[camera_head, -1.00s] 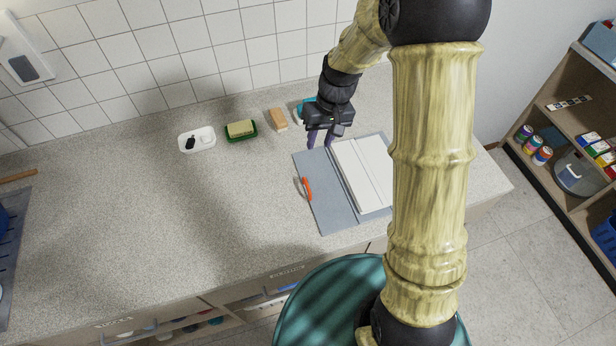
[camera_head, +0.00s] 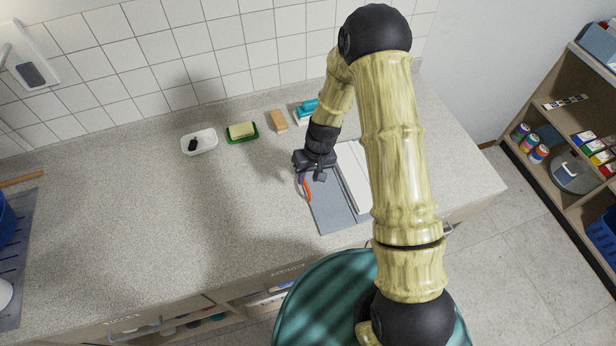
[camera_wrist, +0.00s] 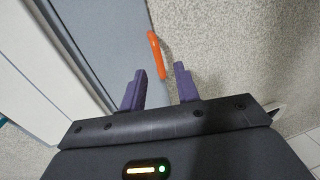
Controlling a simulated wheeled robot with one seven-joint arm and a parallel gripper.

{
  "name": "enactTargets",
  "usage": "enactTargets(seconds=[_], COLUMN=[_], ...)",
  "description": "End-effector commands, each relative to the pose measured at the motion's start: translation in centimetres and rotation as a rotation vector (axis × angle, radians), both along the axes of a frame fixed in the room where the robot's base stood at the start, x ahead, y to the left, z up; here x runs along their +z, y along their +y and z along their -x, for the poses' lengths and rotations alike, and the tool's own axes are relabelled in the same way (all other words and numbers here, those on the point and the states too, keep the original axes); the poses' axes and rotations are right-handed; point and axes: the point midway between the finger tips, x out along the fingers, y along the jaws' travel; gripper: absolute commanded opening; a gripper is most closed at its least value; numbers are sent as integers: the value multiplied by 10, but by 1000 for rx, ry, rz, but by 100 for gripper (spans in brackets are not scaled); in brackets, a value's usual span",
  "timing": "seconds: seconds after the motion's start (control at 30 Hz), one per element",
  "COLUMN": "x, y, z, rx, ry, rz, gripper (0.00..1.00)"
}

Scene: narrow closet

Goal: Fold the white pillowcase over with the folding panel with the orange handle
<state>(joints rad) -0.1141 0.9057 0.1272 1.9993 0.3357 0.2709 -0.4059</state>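The grey folding board (camera_head: 332,212) lies flat on the counter, with its left panel open and flat. The orange handle (camera_head: 306,190) is on that panel's left edge; it also shows in the wrist view (camera_wrist: 156,55). The white pillowcase (camera_head: 352,172) lies on the board right of the panel, partly hidden by my arm; its edge shows at left in the wrist view (camera_wrist: 40,80). My gripper (camera_head: 303,181) is over the panel's left edge by the handle. In the wrist view its purple fingers (camera_wrist: 160,88) are apart and empty, with the handle just beyond their tips.
A green dish with a yellow block (camera_head: 242,132), a white dish (camera_head: 199,142), a tan block (camera_head: 278,121) and a teal-and-white item (camera_head: 306,111) stand along the wall. The counter left of the board is clear. Shelves (camera_head: 565,150) stand at right.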

Motion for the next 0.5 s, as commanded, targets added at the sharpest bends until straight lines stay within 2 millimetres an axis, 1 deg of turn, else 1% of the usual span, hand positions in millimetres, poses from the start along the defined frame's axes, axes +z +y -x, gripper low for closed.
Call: enactTargets(seconds=[0.1,0.2,0.3,0.5], x=[-12,-18,-21,-22], y=[2,3,3,3], z=[1,1,1,1], rx=[1,0,-1,-1], ry=[1,1,-1,-1], rz=[0,0,0,0], gripper=[32,32,32,32])
